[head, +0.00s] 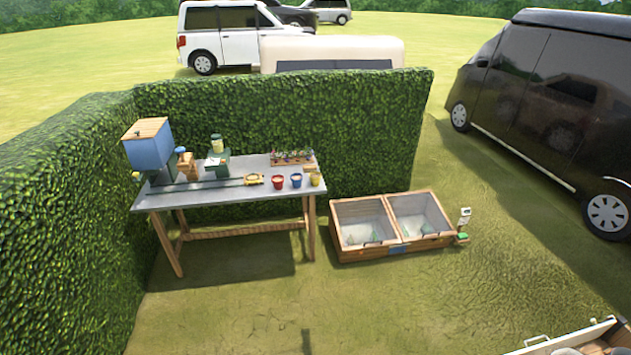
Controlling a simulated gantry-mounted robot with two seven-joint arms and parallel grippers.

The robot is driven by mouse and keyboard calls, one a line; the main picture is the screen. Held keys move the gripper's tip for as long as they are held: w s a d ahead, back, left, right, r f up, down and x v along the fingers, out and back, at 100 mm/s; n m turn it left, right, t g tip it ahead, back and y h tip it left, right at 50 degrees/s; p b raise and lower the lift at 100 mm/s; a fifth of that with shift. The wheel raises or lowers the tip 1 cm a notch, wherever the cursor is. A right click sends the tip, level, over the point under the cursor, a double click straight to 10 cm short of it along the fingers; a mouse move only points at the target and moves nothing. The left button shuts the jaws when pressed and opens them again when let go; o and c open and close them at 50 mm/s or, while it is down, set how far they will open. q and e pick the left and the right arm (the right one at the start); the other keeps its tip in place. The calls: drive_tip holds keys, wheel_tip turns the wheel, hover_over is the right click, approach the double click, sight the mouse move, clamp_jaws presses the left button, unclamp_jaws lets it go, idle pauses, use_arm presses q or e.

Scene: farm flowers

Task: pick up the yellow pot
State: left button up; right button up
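A small yellow pot (316,179) stands upright near the front right corner of the grey-topped table (225,198). A blue pot (296,180) and a red pot (277,182) stand in a row to its left. Neither of my grippers shows in the head view, so I cannot see whether they are open or shut. The table is some way off across the grass.
A blue hopper (149,149), a green device (217,160) and a flower tray (293,158) stand on the table. A wooden cold frame (392,252) sits on the ground right of it. Hedges (290,120) close off the back and left. Grass in front is open.

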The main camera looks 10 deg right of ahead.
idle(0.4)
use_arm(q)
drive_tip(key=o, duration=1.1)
